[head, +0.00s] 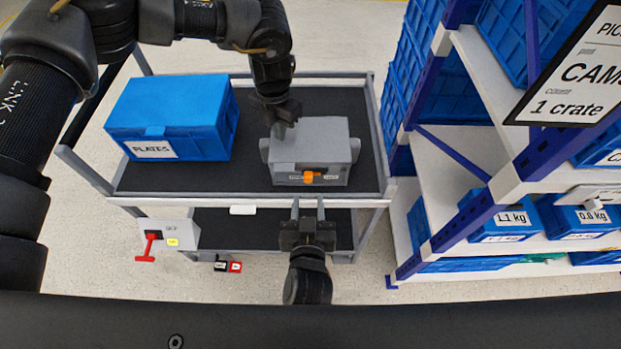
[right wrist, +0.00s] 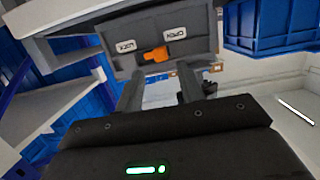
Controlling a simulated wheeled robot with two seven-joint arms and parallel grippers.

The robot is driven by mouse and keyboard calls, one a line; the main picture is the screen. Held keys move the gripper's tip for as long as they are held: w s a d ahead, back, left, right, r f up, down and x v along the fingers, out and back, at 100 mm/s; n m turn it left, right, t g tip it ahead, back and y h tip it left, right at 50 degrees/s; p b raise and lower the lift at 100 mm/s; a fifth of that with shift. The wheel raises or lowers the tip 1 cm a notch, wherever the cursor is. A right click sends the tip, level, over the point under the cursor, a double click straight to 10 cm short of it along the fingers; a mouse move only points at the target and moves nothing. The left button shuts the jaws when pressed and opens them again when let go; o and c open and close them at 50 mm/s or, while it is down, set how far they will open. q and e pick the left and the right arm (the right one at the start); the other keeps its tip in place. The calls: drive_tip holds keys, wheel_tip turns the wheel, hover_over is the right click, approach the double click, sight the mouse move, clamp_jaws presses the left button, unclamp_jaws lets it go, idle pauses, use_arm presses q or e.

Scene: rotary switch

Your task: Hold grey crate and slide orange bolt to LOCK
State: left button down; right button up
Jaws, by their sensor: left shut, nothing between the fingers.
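The grey crate (head: 325,140) sits on the cart's upper shelf, its front face toward me. The orange bolt (head: 311,176) is on that front face, between two small labels. In the right wrist view, where the front appears upside down, the bolt (right wrist: 156,54) lies between the LOCK label at left and the OPEN label at right. My left gripper (head: 280,128) is shut and empty, pointing down at the crate's back left top; contact is unclear. My right gripper (head: 308,206) is open, its fingers apart in front of the crate below the bolt, with nothing between them.
A blue PLATES crate (head: 170,105) stands left of the grey crate on the cart's black shelf (head: 250,178). A red-handled box (head: 168,234) hangs at the cart's front left. A rack (head: 470,150) with blue crates stands close at the right.

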sight(308, 182)
drive_tip(key=shift+w+f, duration=0.2)
drive_tip(key=shift+w, duration=0.7)
drive_tip(key=shift+w+f, duration=0.2)
drive_tip(key=shift+w, duration=0.65)
drive_tip(key=shift+w+f, duration=0.2)
drive_tip(key=shift+w, duration=0.7)
clamp_jaws()
